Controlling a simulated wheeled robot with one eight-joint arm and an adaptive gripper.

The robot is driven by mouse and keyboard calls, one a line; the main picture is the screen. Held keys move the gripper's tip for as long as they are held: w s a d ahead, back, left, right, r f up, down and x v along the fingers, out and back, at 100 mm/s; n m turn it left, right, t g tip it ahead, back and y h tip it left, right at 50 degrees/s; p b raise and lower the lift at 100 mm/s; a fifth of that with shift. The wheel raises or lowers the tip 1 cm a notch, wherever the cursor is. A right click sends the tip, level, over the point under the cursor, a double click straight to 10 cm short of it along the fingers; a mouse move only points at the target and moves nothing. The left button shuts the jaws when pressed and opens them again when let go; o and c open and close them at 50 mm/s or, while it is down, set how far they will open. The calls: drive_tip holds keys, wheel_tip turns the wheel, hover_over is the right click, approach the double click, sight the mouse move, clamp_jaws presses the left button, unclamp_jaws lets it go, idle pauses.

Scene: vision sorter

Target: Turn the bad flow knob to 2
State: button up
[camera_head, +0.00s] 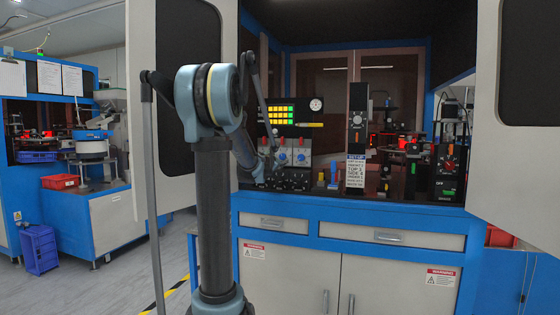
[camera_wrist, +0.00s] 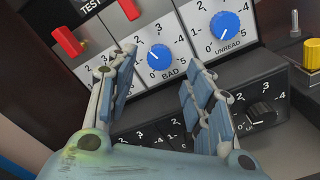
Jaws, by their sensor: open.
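The BAD flow knob (camera_wrist: 160,57) is a round blue dial on a white scale plate in the wrist view. A small pale pointer mark on it seems to face the upper left; I cannot read its exact number. My gripper (camera_wrist: 161,64) is open, its two blue-padded fingers on either side of the knob in the picture. I cannot tell whether they touch it. In the head view, my gripper is small and dark in front of the panel, near the left blue knob (camera_head: 283,157).
A similar blue UNREAD knob (camera_wrist: 225,26) is to the right. Red switches (camera_wrist: 68,42) sit up and left. A lower panel carries small black knobs (camera_wrist: 262,113). In the head view, a SETUP sign (camera_head: 356,172) stands right of the knobs, and the cabinet has open doors (camera_head: 490,110).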

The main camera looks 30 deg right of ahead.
sight(282, 156)
drive_tip(key=shift+x, duration=2.7)
drive_tip(key=shift+c, duration=0.2)
drive_tip(key=c, duration=1)
